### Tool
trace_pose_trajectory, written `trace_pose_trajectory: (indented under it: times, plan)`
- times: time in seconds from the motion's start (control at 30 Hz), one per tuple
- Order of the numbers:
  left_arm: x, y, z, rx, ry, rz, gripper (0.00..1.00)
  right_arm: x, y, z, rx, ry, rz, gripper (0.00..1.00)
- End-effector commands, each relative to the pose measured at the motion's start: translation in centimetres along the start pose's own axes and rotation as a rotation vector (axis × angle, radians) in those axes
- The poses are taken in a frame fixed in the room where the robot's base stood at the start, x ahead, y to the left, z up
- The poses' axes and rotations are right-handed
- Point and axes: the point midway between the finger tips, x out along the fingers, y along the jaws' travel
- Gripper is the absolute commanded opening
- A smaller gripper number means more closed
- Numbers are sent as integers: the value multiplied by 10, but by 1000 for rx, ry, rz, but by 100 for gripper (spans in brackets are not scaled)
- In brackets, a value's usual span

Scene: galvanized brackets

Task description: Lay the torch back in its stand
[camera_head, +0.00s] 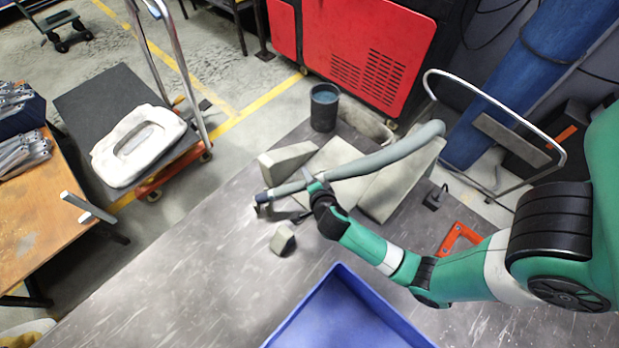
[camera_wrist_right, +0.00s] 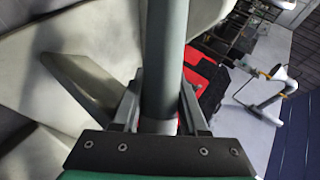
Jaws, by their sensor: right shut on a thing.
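The torch (camera_head: 375,164) is a long grey tube with a dark, bent tip at its left end; its right end is thick and hose-like. My right gripper (camera_head: 313,186) is shut on it near the tip end, over the table. In the right wrist view my right gripper (camera_wrist_right: 161,112) has one finger on each side of the grey tube (camera_wrist_right: 167,60). A small black block with a short upright (camera_head: 434,198) stands on the table at the right; I cannot tell whether it is the torch's stand. My left gripper is not in view.
Pale grey plates and wedges (camera_head: 283,161) stand under and behind the torch. A small pale block (camera_head: 283,240) lies in front. A dark cup (camera_head: 324,107) stands at the back, a blue bin (camera_head: 343,283) at the front, an orange-red bracket (camera_head: 458,236) at the right.

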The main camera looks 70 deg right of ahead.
Motion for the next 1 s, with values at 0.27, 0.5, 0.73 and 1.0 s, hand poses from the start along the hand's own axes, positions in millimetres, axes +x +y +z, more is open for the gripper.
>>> trace_pose_trajectory:
  times: [0.27,0.5,0.73,1.0]
  plan:
    - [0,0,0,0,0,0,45,0,-1,0,1,0,-3,0]
    - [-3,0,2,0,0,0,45,2,2,1,1,0,-3,0]
    - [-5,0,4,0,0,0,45,3,4,2,1,0,-3,0]
    - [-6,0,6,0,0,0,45,4,6,2,1,0,-3,52]
